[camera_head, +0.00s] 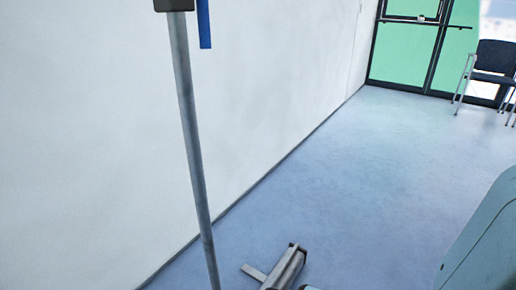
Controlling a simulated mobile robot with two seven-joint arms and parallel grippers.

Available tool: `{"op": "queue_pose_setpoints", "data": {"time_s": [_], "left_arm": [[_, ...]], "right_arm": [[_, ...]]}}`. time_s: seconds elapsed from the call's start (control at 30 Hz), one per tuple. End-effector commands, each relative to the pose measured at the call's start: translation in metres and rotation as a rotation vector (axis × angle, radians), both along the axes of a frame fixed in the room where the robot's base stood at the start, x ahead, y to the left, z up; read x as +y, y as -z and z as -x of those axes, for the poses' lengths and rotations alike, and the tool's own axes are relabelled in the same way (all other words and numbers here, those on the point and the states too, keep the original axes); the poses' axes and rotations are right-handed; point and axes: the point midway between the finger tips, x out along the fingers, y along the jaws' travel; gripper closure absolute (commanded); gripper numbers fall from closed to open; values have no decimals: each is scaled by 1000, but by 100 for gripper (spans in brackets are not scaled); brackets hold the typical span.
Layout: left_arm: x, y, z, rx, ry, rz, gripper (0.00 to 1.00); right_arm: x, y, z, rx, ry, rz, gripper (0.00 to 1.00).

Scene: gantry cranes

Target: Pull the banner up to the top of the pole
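A thin grey pole (192,125) runs from the top edge to the bottom edge of the view, leaning slightly. A dark block (173,5) sits on it at the top edge. A narrow blue strip (204,25) hangs just right of the block. It may be part of the banner, but most of it is cut off. A grey metal gripper, which seems to be my right one (275,270), shows at the bottom, right of the pole and apart from it. Nothing is seen in it, and its finger gap is unclear. My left gripper is not in view.
A white wall (90,130) runs along the left behind the pole. Blue floor (340,180) is clear in the middle. A dark chair (490,62) and a green glazed door (405,50) stand at the far right. A teal part, probably mine, fills the lower right.

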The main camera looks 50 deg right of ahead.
Motion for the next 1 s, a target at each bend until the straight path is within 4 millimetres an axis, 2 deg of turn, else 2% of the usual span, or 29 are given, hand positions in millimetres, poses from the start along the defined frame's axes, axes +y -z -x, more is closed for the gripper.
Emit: {"op": "queue_pose_setpoints", "data": {"time_s": [0.23,0.43,0.5,0.83,1.0], "left_arm": [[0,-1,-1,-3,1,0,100],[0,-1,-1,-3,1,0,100],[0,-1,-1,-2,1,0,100],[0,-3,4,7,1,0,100],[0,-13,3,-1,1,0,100]], "right_arm": [[0,0,0,-1,0,0,69],[0,0,0,-1,0,0,95],[0,0,0,-1,0,0,100],[0,-2,0,-1,0,0,100],[0,-14,0,-2,0,0,100]]}}
